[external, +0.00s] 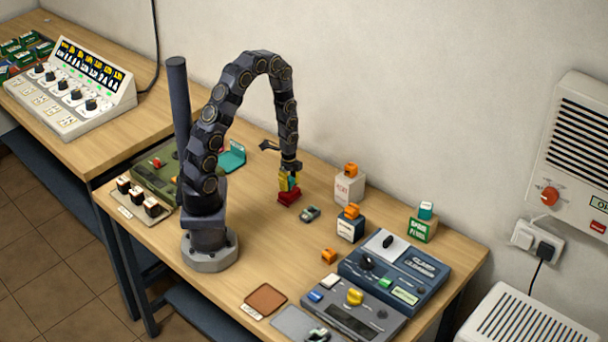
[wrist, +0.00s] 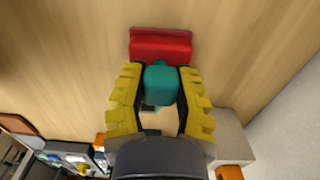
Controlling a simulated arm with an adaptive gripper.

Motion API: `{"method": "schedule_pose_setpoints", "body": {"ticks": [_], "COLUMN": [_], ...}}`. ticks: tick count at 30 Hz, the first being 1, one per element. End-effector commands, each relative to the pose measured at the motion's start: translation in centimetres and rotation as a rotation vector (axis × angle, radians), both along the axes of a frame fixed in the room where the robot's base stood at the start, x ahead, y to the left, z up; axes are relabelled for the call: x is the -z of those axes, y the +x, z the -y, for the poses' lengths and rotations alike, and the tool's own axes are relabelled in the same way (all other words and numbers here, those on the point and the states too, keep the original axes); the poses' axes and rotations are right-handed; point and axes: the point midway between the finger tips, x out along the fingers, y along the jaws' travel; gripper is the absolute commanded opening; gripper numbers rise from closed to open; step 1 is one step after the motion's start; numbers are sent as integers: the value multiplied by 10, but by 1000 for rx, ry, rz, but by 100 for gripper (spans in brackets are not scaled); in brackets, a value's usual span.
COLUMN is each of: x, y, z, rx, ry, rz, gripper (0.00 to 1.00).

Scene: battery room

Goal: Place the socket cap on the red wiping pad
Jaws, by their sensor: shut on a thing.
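My gripper (external: 289,184), with yellow fingers, points down above the middle of the table. It is shut on a teal piece (wrist: 161,84), which looks like the grip of the socket cap. A red block (wrist: 161,44) lies just beyond the fingertips, against the teal piece; it also shows below the fingers in the external view (external: 289,198). I cannot tell whether the two are joined, or whether the block touches the table. A flat reddish-brown pad (external: 265,299), seemingly the red wiping pad, lies bare near the front edge, with a white label before it.
A small dark green-grey item (external: 310,214) lies right of my gripper. Boxes with orange tops (external: 349,188) (external: 350,225) stand beyond it. A loose orange piece (external: 328,255) lies nearer the front. Control panels (external: 395,270) fill the right. A grey pad (external: 292,321) lies beside the reddish-brown one.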

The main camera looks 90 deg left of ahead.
Motion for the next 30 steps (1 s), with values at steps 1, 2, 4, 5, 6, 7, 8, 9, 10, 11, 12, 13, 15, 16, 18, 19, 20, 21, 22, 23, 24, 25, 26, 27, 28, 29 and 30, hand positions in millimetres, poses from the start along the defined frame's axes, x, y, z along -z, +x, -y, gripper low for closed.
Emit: {"method": "schedule_pose_setpoints", "body": {"ticks": [1,2,4,5,6,7,8,9,10,11,12,13,15,16,18,19,20,21,22,23,24,25,26,27,28,29,30], "x": [1,2,3,3,3,3,3,3,3,3,3,3,1,0,-5,-8,-12,-17,-22,-27,-35,-41,-47,-55,-61,-68,-75], "y": [0,0,0,0,0,0,0,0,0,0,0,0,0,0,1,1,1,1,1,1,1,2,2,1,2,2,1], "z": [0,0,0,0,0,0,0,0,0,0,0,0,0,0,-1,-1,-1,-1,-1,-1,-1,-2,-1,-1,-1,-1,-1], "rx": [0,0,0,0,0,0,0,0,0,0,0,0,0,0,0,0,0,-1,-1,-1,0,0,0,-1,-1,-1,0], "ry": [-1,-1,-1,-1,-1,-1,-1,-1,-1,-1,-1,-1,0,1,2,2,3,1,2,3,6,7,5,4,5,5,4], "rz": [-1,-1,-1,-1,-1,-1,-1,-1,-1,-1,-1,-1,0,1,2,4,4,3,2,3,6,7,5,4,6,8,5], "gripper": [7,7,43,52,52,52,52,52,52,52,52,52,52,52,52,52,52,52,52,52,52,52,52,52,52,52,52]}}
